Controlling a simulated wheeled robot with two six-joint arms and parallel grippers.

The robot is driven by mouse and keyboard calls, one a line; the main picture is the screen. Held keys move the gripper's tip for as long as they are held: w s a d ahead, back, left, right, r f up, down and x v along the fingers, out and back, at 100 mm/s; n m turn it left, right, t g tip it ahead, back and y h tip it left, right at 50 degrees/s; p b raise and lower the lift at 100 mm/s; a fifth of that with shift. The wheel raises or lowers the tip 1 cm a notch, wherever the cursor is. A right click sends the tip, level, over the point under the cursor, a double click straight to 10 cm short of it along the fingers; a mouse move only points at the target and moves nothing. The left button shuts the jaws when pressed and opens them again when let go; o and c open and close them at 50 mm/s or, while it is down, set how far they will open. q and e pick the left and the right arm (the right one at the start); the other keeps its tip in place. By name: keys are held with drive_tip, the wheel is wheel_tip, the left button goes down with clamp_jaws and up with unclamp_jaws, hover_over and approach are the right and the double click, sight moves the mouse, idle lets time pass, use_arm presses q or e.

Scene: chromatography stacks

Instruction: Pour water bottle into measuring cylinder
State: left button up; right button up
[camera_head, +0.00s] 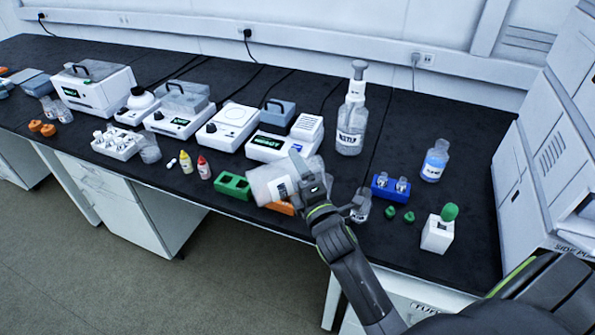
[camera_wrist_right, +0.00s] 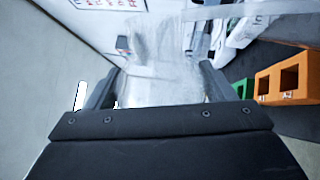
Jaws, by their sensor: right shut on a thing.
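My right gripper (camera_head: 308,183) is shut on a large translucent bottle (camera_head: 268,184) with a white label. The bottle lies tilted far over, close to horizontal, above the front edge of the bench. In the right wrist view the bottle (camera_wrist_right: 165,70) sits between the two dark fingers. I cannot tell its liquid level or which end is its mouth. A small clear labelled vessel (camera_head: 360,206) stands right of my gripper, partly hidden by it. I cannot make out a measuring cylinder for certain. My left gripper is not in view.
A green rack (camera_head: 232,185) and an orange rack (camera_head: 281,208) lie by the held bottle. A blue rack (camera_head: 390,188), a bottle of blue liquid (camera_head: 435,160) and a white box (camera_head: 438,236) stand to the right. A tall dispenser bottle (camera_head: 350,125) stands behind.

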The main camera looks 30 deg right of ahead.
drive_tip(key=shift+r, duration=0.15)
drive_tip(key=shift+n+y+p, duration=0.3)
drive_tip(key=shift+n+p, duration=0.6)
drive_tip(key=shift+a+f+n, duration=0.1)
drive_tip(key=shift+f+n, duration=0.25)
drive_tip(key=shift+n, duration=0.35)
drive_tip(key=r+n+p, duration=0.1)
drive_tip(key=n+p, duration=0.1)
drive_tip(key=p, duration=0.2)
drive_tip(key=shift+r+y, duration=0.35)
drive_tip(key=shift+y, duration=0.05)
drive_tip(key=shift+r+n+p, duration=0.25)
drive_tip(key=shift+n+p, duration=0.4)
drive_tip(key=shift+n, duration=0.15)
drive_tip(key=shift+y, duration=0.3)
drive_tip(key=shift+f, duration=0.1)
